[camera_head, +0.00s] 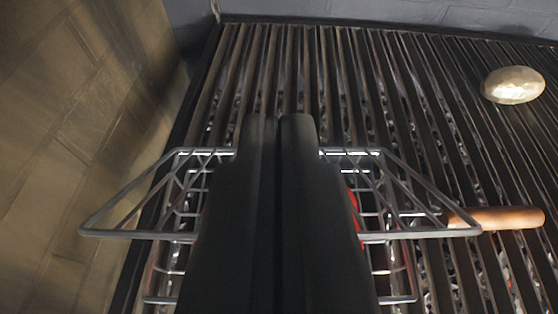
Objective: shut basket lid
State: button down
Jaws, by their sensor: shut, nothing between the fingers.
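A wire grill basket (400,299) lies on the grill grate, and a wooden handle (505,218) shows at its right. Its wire lid (105,233) looks raised: its far edge is narrow and its near edge is wider, as if closer to the camera. My gripper (280,122) is shut and empty. It reaches across the middle of the basket and lid, with its tips beyond the lid's far edge in the picture. I cannot tell whether it touches the lid. A bit of something red (355,205) shows beside the gripper; the rest of the basket's middle is hidden.
The dark grill grate (440,110) fills most of the view, with glowing and ashy coals below its bars. A foil-wrapped lump (513,85) lies on the grate at the upper right. A brick wall (70,110) stands close on the left. The grate behind the basket is clear.

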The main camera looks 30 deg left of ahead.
jog(key=s+d+f, duration=0.1)
jog(key=s+f, duration=0.1)
jog(key=f, duration=0.1)
jog(key=s+d+f, duration=0.1)
jog(key=f, duration=0.2)
jog(key=s+d+f, duration=0.1)
jog(key=s+f, duration=0.1)
jog(key=f, duration=0.2)
jog(key=shift+s, duration=0.35)
jog(key=shift+s+f, duration=0.2)
jog(key=shift+f, duration=1.05)
jog(key=shift+f, duration=0.1)
